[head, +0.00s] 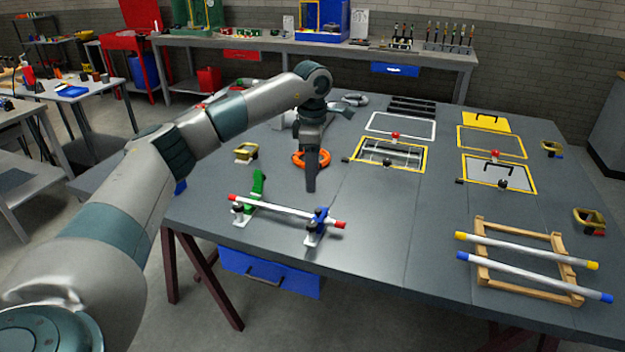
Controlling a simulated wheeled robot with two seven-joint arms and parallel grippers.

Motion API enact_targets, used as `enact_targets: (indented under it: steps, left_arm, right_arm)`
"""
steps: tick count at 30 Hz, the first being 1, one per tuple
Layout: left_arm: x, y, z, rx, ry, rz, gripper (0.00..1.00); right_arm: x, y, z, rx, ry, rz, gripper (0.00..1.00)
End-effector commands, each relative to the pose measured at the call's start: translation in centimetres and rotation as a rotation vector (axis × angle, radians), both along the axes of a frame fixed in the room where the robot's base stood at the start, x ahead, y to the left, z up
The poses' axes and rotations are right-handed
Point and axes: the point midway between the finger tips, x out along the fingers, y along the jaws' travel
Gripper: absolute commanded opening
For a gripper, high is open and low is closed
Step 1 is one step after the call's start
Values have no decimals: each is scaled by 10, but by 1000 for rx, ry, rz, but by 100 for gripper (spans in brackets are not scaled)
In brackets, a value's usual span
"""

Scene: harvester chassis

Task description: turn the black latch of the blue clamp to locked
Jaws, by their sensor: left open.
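The blue clamp (321,220) stands on a white foot near the front edge of the grey table. My right gripper is out of view.
An orange ring (300,158) lies behind my left gripper. A wooden rack (483,272) with two more tubes stands at the right front. Yellow-framed panels (360,158) lie at the back right. The table right of the blue clamp is clear.

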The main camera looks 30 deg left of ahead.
Motion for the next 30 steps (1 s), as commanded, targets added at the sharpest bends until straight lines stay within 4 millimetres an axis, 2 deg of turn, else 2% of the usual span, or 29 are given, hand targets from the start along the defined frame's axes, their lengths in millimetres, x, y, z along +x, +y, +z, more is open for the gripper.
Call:
enact_targets:
  steps: [1,3,8,26,30]
  left_arm:
    - [0,0,10,-1,0,0,46]
    - [0,0,16,0,-1,0,46]
    - [0,0,23,-1,0,0,46]
    - [0,-1,22,-1,0,-1,46]
    - [2,-10,17,-24,-7,-10,46]
  right_arm:
    - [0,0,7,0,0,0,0]
    - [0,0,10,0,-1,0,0]
    - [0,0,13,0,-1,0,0]
    - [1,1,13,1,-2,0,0]
    - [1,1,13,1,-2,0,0]
